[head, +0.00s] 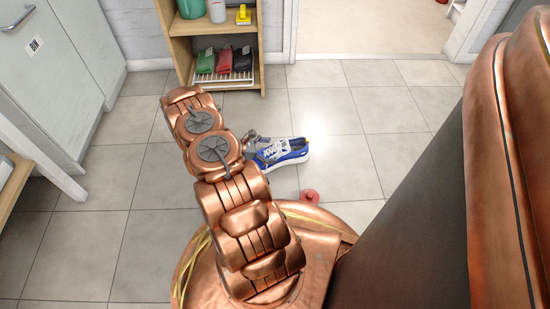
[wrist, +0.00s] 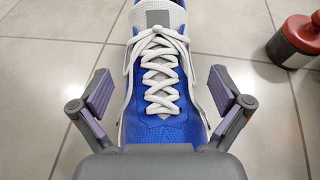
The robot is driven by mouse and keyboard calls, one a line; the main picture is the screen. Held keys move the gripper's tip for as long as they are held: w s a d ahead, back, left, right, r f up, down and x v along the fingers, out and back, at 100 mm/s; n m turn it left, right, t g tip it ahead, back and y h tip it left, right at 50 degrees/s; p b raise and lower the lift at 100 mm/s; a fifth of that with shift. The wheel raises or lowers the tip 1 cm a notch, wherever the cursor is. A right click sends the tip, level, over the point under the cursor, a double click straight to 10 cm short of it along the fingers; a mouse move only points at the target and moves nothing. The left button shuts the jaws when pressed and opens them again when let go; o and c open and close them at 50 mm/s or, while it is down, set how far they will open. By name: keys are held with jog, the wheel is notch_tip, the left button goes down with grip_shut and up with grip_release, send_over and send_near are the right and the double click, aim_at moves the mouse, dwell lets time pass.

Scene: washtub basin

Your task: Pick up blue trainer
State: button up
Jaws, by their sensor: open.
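The blue trainer (head: 284,152), with white laces and a white sole, lies upright on the tiled floor in the head view. In the wrist view the blue trainer (wrist: 160,88) fills the middle, running away from me, with its laces facing up. My gripper (wrist: 160,95) is open, with one purple-padded finger on each side of the trainer. Both fingers look apart from its sides. In the head view my gripper (head: 256,146) is at the trainer's left end, partly hidden behind my arm.
A red-topped dark container (wrist: 297,42) stands right of the trainer; its red top also shows in the head view (head: 309,196). A wooden shelf (head: 179,50) with folded cloths stands behind. Grey cabinets (head: 48,75) line the left.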

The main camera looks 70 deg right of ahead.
jog(key=shift+c, duration=0.3)
jog(key=c, duration=1.3)
jog(key=shift+c, duration=0.4)
jog(key=shift+r, duration=0.15)
